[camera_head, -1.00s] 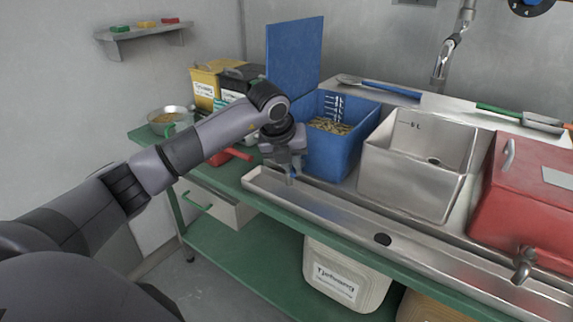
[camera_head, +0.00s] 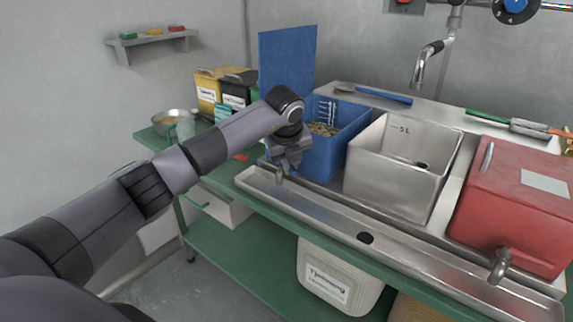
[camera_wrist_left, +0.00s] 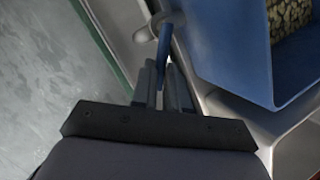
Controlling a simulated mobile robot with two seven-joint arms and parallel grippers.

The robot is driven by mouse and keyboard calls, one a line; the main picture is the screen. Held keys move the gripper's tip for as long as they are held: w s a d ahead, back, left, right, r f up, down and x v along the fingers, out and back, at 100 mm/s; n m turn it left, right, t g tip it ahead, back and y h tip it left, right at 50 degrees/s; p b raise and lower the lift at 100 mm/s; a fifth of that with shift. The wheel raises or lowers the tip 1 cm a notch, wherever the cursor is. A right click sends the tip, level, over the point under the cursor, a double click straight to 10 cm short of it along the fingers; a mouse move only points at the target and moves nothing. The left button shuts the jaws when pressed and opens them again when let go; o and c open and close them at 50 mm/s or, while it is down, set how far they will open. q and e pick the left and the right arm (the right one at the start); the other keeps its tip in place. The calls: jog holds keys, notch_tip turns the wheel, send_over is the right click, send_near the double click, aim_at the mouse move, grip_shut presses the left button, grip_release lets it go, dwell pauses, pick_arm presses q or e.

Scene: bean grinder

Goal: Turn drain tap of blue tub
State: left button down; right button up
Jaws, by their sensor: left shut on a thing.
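The blue tub (camera_head: 338,148) stands at the back left of the metal sink unit, with a blue lid (camera_head: 287,58) upright behind it and pale brown pieces inside. In the left wrist view the tub (camera_wrist_left: 225,50) fills the upper right. Its drain tap (camera_head: 281,176) is at the tub's front, mostly hidden by my gripper in the head view. The tap shows as a grey spout with a blue handle (camera_wrist_left: 165,45) in the wrist view. My left gripper (camera_wrist_left: 164,88) is shut on the blue handle. My right gripper is not in view.
A metal trough (camera_head: 330,215) with a drain hole (camera_head: 365,238) runs along the front below the tap. A steel tub (camera_head: 400,165) and a red tub (camera_head: 515,205) with its own tap (camera_head: 500,265) stand to the right. A metal bowl (camera_head: 172,122) is at the left.

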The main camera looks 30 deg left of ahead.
pick_arm(q)
jog(key=shift+w+d+n+g+y+b, duration=0.15)
jog(key=shift+w+d+n+g+y, duration=0.25)
jog(key=shift+n, duration=0.55)
jog(key=shift+w+d+n+g+y+b, duration=0.15)
jog(key=shift+w+n, duration=0.3)
jog(key=shift+n, duration=0.45)
jog(key=shift+w+d+n+g+y+b, duration=0.15)
jog(key=shift+w+d+n+y, duration=0.2)
jog(key=shift+n, duration=0.6)
jog(key=shift+w+a, duration=0.1)
jog(key=c, duration=1.1)
grip_release()
jog(key=shift+r, duration=0.1)
jog(key=shift+b+v, duration=0.3)
jog(key=shift+v, duration=3.25)
jog(key=shift+c, duration=0.4)
